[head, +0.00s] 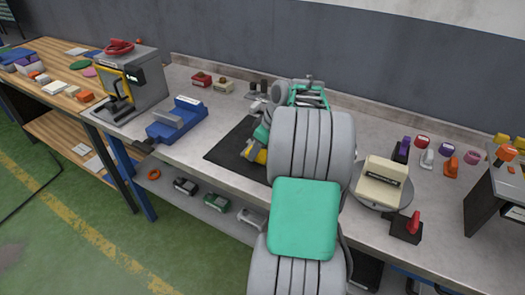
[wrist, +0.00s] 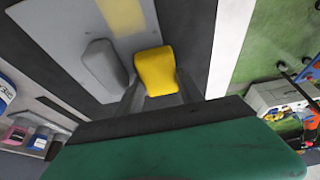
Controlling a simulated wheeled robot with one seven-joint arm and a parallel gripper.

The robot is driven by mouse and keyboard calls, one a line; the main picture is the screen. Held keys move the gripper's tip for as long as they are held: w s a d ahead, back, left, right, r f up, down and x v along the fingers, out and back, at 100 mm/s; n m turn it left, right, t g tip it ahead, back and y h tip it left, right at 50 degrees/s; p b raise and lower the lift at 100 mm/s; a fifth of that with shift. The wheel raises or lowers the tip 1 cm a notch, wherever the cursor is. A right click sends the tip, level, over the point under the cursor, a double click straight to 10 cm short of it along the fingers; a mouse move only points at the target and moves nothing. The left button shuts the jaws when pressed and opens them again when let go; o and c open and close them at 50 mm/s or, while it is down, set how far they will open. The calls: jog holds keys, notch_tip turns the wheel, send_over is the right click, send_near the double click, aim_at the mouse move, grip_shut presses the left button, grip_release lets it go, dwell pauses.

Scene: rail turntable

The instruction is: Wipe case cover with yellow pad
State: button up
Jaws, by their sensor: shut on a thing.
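My gripper (wrist: 157,92) is shut on the yellow pad (wrist: 154,68), which sits between its two dark fingers. Below it in the wrist view lies a flat grey panel (wrist: 60,35), perhaps the case cover, with a yellow patch (wrist: 122,14) on it. A rounded grey block (wrist: 103,68) shows beside the pad. I cannot tell whether the pad touches the panel. In the head view my arm hides the panel and most of my gripper; a bit of yellow (head: 260,156) shows at its left edge, over the black mat (head: 228,148).
A cream box (head: 381,182) sits on a round turntable (head: 401,204) right of my arm. A blue fixture (head: 177,123) and a grey machine (head: 150,75) stand to the left. Several small coloured items stand at the right. The bench between mat and blue fixture is clear.

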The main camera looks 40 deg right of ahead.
jog(key=shift+w, duration=0.2)
jog(key=shift+w+a, duration=0.3)
jog(key=shift+w, duration=0.4)
jog(key=shift+w+a, duration=0.3)
jog(key=shift+w, duration=0.4)
jog(key=shift+s+f, duration=0.1)
jog(key=shift+s+d, duration=0.25)
jog(key=shift+s, duration=0.5)
jog(key=shift+s+d, duration=0.25)
jog(key=shift+s, duration=0.45)
jog(key=shift+s, duration=0.1)
jog(key=shift+s+d+b, duration=0.15)
jog(key=shift+s+d, duration=0.15)
jog(key=shift+s, duration=0.35)
jog(key=shift+s+d+b, duration=0.15)
jog(key=shift+s+d, duration=0.1)
jog(key=shift+s, duration=0.4)
jog(key=shift+s+d, duration=0.3)
jog(key=shift+s, duration=0.45)
jog(key=shift+s+d, duration=0.25)
jog(key=shift+s, duration=0.5)
